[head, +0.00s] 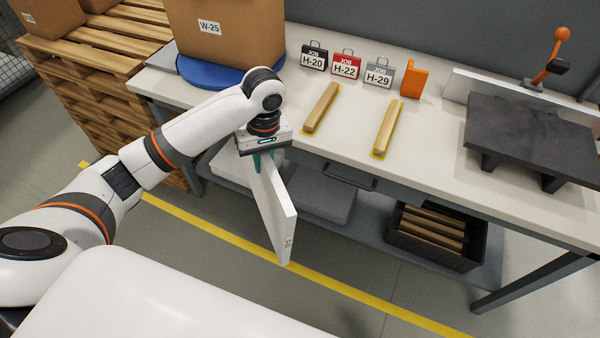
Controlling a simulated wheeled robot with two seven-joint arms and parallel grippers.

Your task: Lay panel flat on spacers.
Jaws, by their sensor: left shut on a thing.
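My left gripper (262,155) is shut on a white panel (273,210) near its top end. The panel hangs on edge, tilted, in front of the table's front edge and apart from the spacers. Small dark marks show near its lower end. Two wooden spacers lie on yellow-marked strips on the table: the left spacer (321,108) and the right spacer (388,128). They lie roughly parallel with bare table between them. Nothing rests on them. My right gripper is not in view.
The pale table (440,150) carries job tags H-20 (314,58), H-22 (345,66) and H-29 (378,74), an orange block (413,80), a dark raised plate (530,135) at right, and a carton (228,35) on a blue disc. A black crate (440,250) sits on the lower shelf.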

